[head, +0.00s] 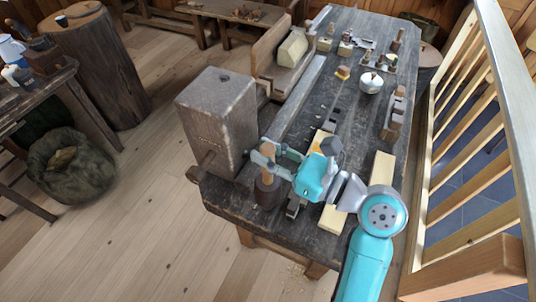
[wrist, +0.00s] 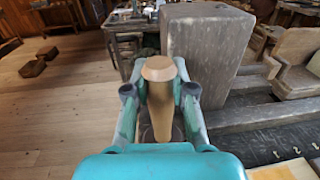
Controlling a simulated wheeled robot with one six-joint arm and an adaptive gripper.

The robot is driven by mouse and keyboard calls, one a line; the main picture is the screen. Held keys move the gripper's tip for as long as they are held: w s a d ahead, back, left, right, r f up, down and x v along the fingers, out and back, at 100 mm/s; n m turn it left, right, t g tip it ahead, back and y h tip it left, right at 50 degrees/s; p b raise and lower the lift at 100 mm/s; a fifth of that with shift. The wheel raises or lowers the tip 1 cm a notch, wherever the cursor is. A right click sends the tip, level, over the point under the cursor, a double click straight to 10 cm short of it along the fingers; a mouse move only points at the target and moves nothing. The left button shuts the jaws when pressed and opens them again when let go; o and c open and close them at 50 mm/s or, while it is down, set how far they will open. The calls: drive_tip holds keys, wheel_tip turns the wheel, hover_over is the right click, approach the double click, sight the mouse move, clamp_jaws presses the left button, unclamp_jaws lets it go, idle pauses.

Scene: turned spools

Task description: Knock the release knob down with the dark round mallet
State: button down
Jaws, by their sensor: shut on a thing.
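The dark round mallet has a pale wooden handle and a dark round head (head: 268,196) at the bottom. My gripper (head: 266,163) is shut around the handle, at the bench's near end. The mallet is upright, head down; I cannot tell whether the head touches the bench. In the wrist view the handle (wrist: 159,92) stands between the fingers, and the head is mostly hidden below. I cannot surely pick out the release knob. A wooden peg (head: 198,170) sticks out low on the big wooden block (head: 215,120), left of my gripper.
A wooden railing (head: 470,85) runs along the right. The floor (head: 130,220) at the left is open near the bench.

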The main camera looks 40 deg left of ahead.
drive_tip(key=shift+r, duration=3)
